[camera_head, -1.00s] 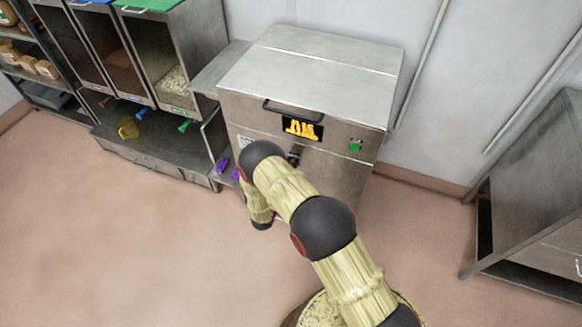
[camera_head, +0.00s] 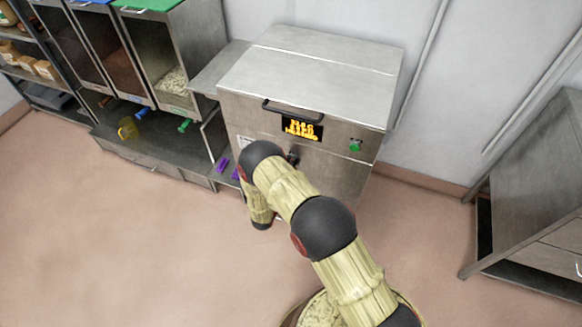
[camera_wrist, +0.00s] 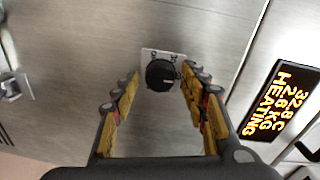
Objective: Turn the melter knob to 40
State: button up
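The melter (camera_head: 310,75) is a steel box with a lidded top against the wall. Its display (camera_head: 302,128) glows orange; in the wrist view the display (camera_wrist: 281,101) seems to read 32.8 C, 26 KG, HEATING. The black round knob (camera_wrist: 160,75) sits on a pale square plate on the melter's front. My gripper (camera_wrist: 160,88) is open, with one finger on each side of the knob and visible gaps to it. I cannot tell how far the fingertips stand from the panel. In the head view my arm hides the gripper and most of the knob area.
A green button (camera_head: 354,146) is on the melter's front right, and a dark handle (camera_head: 292,110) runs along its upper front. Open bins (camera_head: 165,60) stand at left, with purple items (camera_head: 222,165) beside the melter. A steel cabinet (camera_head: 535,180) is at right. The floor in front is clear.

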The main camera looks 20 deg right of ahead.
jog(key=shift+a, duration=0.1)
jog(key=v, duration=1.2)
dwell(0.5)
